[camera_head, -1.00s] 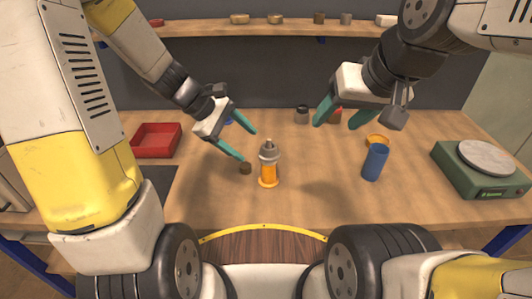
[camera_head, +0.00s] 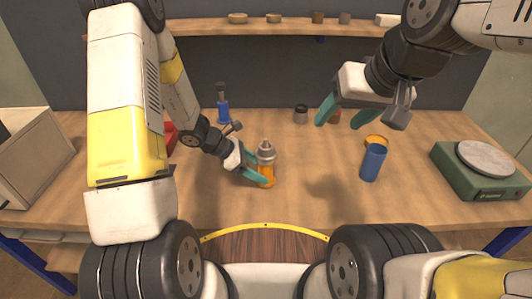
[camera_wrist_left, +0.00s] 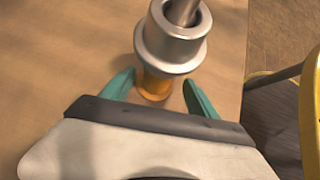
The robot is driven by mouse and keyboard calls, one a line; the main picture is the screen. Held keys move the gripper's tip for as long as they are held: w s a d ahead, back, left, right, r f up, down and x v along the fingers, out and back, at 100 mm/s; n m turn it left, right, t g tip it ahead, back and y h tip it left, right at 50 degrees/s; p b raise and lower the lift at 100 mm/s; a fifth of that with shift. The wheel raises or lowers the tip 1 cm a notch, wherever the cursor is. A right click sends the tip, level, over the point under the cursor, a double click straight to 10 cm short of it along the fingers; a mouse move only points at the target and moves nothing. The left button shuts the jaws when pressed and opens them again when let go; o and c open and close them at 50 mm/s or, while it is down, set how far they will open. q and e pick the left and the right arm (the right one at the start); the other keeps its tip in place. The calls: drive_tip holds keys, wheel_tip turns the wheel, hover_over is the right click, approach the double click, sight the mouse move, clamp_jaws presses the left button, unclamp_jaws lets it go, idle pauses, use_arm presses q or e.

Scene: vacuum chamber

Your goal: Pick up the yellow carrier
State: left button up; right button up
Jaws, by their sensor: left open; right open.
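The yellow carrier (camera_head: 268,171) stands upright near the middle of the table, an orange-yellow body with a grey metal top. In the left wrist view its metal collar (camera_wrist_left: 172,40) hides most of the yellow body (camera_wrist_left: 154,86). My left gripper (camera_head: 257,172) is open, low at the carrier's left side. In the left wrist view its teal fingers (camera_wrist_left: 160,88) are on either side of the yellow body, with gaps visible. My right gripper (camera_head: 345,116) is open and empty above the table, to the right and further back.
A green scale (camera_head: 480,177) is at far right. My left arm partly hides a red tray (camera_head: 171,136).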

sight(266, 173)
use_arm(q)
drive_tip(key=x, duration=0.3)
drive_tip(key=shift+w+d+f, duration=0.2)
drive_tip(key=shift+f, duration=0.05)
clamp_jaws()
